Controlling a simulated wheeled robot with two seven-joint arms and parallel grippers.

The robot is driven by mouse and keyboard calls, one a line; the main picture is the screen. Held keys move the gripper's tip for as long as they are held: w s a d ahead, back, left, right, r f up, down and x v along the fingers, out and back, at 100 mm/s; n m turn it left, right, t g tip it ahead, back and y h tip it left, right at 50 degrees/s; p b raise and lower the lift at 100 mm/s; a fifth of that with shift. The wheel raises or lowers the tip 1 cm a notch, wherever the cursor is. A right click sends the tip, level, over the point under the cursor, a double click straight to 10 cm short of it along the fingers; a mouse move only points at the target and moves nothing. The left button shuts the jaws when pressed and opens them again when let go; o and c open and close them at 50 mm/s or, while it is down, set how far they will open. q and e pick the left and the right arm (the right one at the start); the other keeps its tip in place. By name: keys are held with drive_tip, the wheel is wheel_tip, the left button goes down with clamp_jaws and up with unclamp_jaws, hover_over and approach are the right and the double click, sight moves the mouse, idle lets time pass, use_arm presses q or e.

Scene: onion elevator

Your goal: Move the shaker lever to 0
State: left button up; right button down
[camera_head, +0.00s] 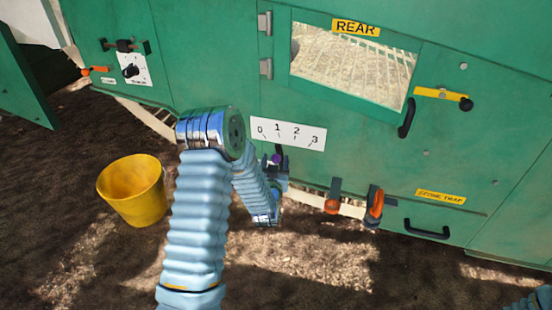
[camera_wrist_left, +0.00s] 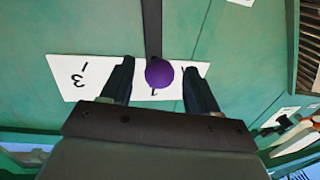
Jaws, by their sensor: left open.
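The shaker lever ends in a purple knob (camera_head: 277,158), just under the white scale plate (camera_head: 290,134) marked 0 to 3. In the head view the knob sits below about the 1 mark. In the left wrist view the purple knob (camera_wrist_left: 159,73) is on a dark bar and covers part of the upside-down scale (camera_wrist_left: 70,78). My left gripper (camera_head: 276,174) is at the knob, its jaws partly hidden by dark parts. In the wrist view its two fingers (camera_wrist_left: 158,82) are open, one on each side of the knob, with gaps showing. My right gripper is not in view.
The green machine wall has a window marked REAR (camera_head: 352,62). Orange-handled latches (camera_head: 375,205) and a black handle (camera_head: 427,231) sit right of the lever. A yellow bucket (camera_head: 133,190) stands on the dirt at left. My left forearm hangs close before the wall.

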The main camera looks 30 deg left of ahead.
use_arm(q)
drive_tip(key=shift+x, duration=1.05)
drive_tip(key=shift+c, duration=0.2)
